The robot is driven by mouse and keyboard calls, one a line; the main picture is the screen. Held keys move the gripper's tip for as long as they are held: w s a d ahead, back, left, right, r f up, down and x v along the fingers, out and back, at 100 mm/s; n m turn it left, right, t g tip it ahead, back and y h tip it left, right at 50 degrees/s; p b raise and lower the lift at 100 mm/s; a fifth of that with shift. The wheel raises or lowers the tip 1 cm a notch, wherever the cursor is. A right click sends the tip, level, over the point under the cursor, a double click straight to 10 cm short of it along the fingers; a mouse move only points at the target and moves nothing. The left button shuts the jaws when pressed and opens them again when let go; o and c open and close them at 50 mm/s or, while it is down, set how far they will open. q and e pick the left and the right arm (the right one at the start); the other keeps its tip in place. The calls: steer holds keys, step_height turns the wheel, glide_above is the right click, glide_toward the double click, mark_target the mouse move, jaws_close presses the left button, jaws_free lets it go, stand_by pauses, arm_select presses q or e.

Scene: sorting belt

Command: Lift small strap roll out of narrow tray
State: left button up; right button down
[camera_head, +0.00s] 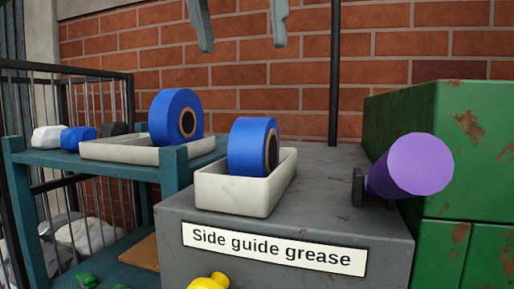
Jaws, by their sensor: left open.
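A blue strap roll (249,147) with a tan core stands on edge in a narrow off-white tray (235,193) on the grey box. Its lower part is hidden by the tray wall. A second blue roll (173,116) stands in a wider, shallow off-white tray (105,151) on the teal shelf at the left. My left gripper (243,46) shows only as two grey fingers at the top edge. It is open and empty, apart from the roll and above it in the picture. My right gripper is not in view.
A purple cylinder (414,165) with a dark end disc stands out beside the tray at the right. A rusty green cabinet (470,140) fills the right side. The grey box (335,160) has bare top behind the tray. A dark upright pole (335,75) stands behind.

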mark_target(255, 121)
arm_select(q)
steer(key=x, duration=0.3)
steer(key=shift+w+d, duration=0.1)
steer(key=shift+w, duration=0.3)
steer(key=shift+w+d+f, duration=0.2)
steer(key=shift+w+f, duration=0.45)
steer(key=shift+f, duration=0.05)
steer(key=shift+p+x, duration=0.3)
steer(key=shift+x, duration=0.55)
steer(key=shift+s+a+f, duration=0.1)
steer(key=shift+s, duration=0.15)
steer(key=p+x, duration=0.3)
steer(key=x, duration=0.1)
steer(key=shift+f, duration=0.6)
steer(key=shift+c, duration=0.3)
steer(key=c, duration=1.1)
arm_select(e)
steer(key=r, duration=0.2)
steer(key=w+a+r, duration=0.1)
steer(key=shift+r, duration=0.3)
